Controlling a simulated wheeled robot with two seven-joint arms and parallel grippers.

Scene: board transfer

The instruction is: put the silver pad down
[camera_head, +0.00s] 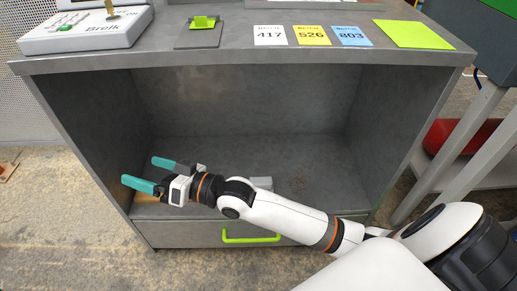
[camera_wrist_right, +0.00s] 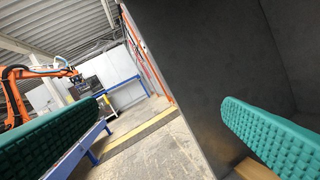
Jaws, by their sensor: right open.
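My right gripper (camera_head: 140,170) reaches across the front of the grey cabinet's open compartment to its left side. Its two teal fingers are spread apart with nothing between them; the right wrist view (camera_wrist_right: 155,125) also shows the gap empty. A small light-grey block (camera_head: 262,183), which may be the silver pad, lies on the compartment floor behind my right forearm, partly hidden by it and well to the right of the fingers. My left gripper is not in view.
The cabinet top (camera_head: 240,48) holds number cards (camera_head: 311,35), a lime sheet (camera_head: 412,34) and a white box (camera_head: 85,32). A tan piece (camera_head: 146,190) lies near the fingers. A drawer with a lime handle (camera_head: 250,239) is below. The compartment's back is clear.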

